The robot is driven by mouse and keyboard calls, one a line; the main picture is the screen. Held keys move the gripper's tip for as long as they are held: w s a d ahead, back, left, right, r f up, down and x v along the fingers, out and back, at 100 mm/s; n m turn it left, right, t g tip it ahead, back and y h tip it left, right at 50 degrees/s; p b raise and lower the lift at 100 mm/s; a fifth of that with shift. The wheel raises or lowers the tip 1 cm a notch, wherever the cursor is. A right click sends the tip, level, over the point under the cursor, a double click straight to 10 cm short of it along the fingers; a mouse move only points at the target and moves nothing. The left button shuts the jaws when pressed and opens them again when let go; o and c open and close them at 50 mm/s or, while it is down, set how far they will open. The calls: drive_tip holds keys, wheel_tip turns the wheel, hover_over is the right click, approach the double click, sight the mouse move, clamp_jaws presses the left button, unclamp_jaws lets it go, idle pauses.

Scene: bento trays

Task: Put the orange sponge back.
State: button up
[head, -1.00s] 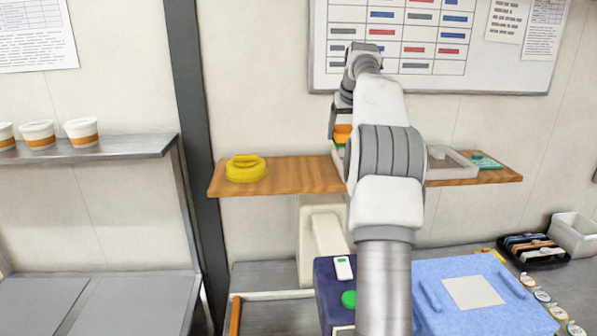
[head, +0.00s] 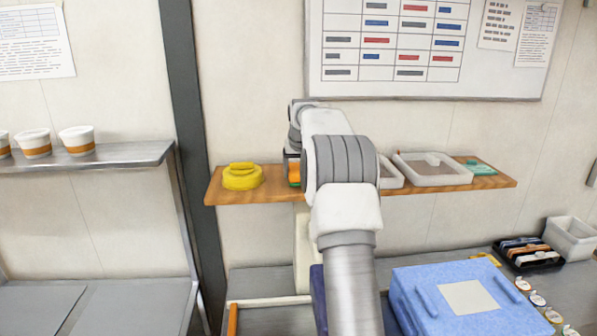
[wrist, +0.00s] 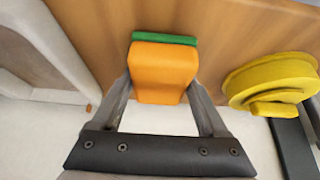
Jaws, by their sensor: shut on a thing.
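The orange sponge (wrist: 164,70) with a green layer (wrist: 164,39) is between the fingers of my gripper (wrist: 163,82) in the wrist view. The gripper is shut on its sides. In the head view the sponge (head: 294,170) shows beside my arm, green side down, at the wooden shelf (head: 222,191). It is right of the yellow round object (head: 242,178) and left of the white trays. I cannot tell whether its green side touches the shelf. My arm hides part of the sponge and most of the gripper in the head view.
A white tray (head: 468,178) and a smaller one (head: 391,184), partly hidden by my arm, stand on the shelf, with a green item (head: 482,168) at its right end. The yellow object is close beside the gripper. A wall with a whiteboard (head: 425,86) is behind.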

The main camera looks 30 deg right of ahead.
drive_tip(key=shift+f, duration=0.2)
drive_tip(key=shift+f, duration=0.2)
drive_tip(key=o, duration=1.1)
drive_tip(key=shift+r, duration=0.3)
drive_tip(key=b+v, duration=0.2)
drive_tip(key=v, duration=1)
drive_tip(key=shift+a+f, duration=0.1)
